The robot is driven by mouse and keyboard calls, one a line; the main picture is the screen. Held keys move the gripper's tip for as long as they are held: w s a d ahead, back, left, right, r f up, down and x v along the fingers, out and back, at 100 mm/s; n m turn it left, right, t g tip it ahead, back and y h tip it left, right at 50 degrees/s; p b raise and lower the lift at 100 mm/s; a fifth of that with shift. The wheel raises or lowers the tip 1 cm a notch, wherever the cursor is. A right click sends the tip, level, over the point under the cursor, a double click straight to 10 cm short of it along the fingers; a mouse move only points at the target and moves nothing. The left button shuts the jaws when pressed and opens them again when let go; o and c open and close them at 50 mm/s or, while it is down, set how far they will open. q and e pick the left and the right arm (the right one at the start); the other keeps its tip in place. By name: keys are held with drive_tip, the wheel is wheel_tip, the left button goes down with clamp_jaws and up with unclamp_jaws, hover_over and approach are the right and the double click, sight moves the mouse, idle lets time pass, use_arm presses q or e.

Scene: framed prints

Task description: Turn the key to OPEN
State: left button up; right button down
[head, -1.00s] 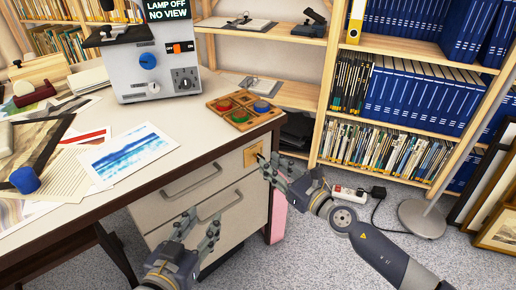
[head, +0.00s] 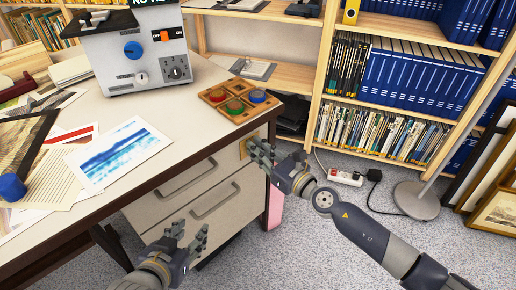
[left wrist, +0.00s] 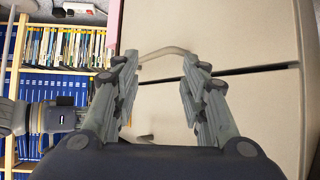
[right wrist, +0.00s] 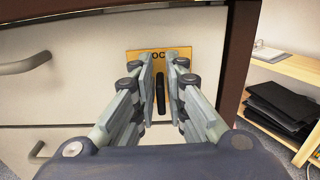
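The yellow lock plate (right wrist: 133,62) is on the drawer unit's front in the right wrist view, its lettering partly hidden and reading "OC". A dark, upright key (right wrist: 160,92) stands out from it. My right gripper (right wrist: 161,75) has its fingers on both sides of the key, with a small gap showing each side. In the head view my right gripper (head: 262,150) is at the desk's right corner and covers most of the plate. My left gripper (head: 188,236) is open and empty in front of the drawers; it also shows in the left wrist view (left wrist: 157,75).
The desk (head: 195,110) overhangs the drawers (head: 215,195), which have bar handles. A game tray (head: 237,99) with coloured discs sits near the desk corner above the lock. A bookshelf (head: 320,95) stands behind right. A power strip (head: 346,177) and lamp base (head: 417,200) are on the floor.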

drive_tip(key=shift+m, duration=0.6)
drive_tip(key=shift+w+d+m, duration=0.1)
drive_tip(key=shift+m, duration=0.6)
use_arm(q)
drive_tip(key=s+a+f+g+y+p, duration=0.1)
drive_tip(key=s+a+f+g+p, duration=0.1)
drive_tip(key=s+g+p, duration=0.3)
drive_tip(key=s+a+f+g+y, duration=0.1)
drive_tip(key=s+a+f+g, duration=0.1)
drive_tip(key=s, duration=0.6)
drive_tip(key=p+x, duration=0.1)
drive_tip(key=x, duration=0.5)
use_arm(e)
drive_tip(key=shift+w+d+f+m, duration=0.1)
drive_tip(key=shift+d+f+m, duration=0.1)
drive_tip(key=shift+m, duration=2.4)
drive_tip(key=shift+w+d+f+m, duration=0.1)
drive_tip(key=shift+f+m, duration=0.05)
drive_tip(key=shift+m, duration=2.45)
drive_tip(key=shift+w+d+f+m, duration=0.1)
drive_tip(key=shift+f+m, duration=0.1)
drive_tip(key=shift+m, duration=2.4)
use_arm(q)
drive_tip(key=shift+s+d+f, duration=0.1)
